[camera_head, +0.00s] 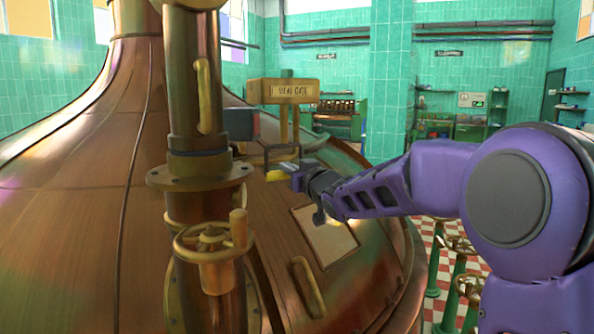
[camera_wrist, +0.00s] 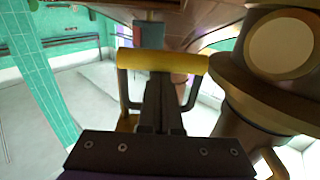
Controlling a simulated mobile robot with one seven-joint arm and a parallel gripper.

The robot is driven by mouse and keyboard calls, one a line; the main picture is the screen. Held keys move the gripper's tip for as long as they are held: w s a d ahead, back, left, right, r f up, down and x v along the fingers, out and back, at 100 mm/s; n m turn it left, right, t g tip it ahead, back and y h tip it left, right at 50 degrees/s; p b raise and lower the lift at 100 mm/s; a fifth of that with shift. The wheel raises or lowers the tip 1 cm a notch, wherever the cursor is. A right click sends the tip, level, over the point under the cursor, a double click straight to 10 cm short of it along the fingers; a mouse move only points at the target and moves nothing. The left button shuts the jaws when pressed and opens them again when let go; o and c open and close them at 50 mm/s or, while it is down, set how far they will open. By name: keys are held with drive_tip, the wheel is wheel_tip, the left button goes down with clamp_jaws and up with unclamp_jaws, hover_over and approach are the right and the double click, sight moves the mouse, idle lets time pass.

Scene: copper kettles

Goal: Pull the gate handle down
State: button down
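The gate handle is a yellow bar (camera_head: 277,176) on a dark bracket, beside the copper kettle's upright pipe in the head view. In the wrist view the yellow bar (camera_wrist: 162,62) runs crosswise, with a dark arm at each end. My gripper (camera_head: 290,168) is at the handle, its fingers lying across the top of the bar in the head view. In the wrist view my gripper's two dark fingers (camera_wrist: 164,90) are side by side, close together, and the bar hides their tips. They look shut, not spread around the bar. Contact is too small to confirm.
A thick copper pipe with a flange (camera_head: 200,174) and a handwheel (camera_head: 213,240) stands left of the handle. A brass sign (camera_head: 283,91) is above it. The copper kettle dome (camera_head: 80,220) lies below and behind. Green-legged valve posts (camera_head: 455,290) stand at the lower right.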

wheel_tip(320, 180, down, 3)
drive_tip(key=shift+f+b, duration=0.2)
drive_tip(key=shift+b, duration=0.35)
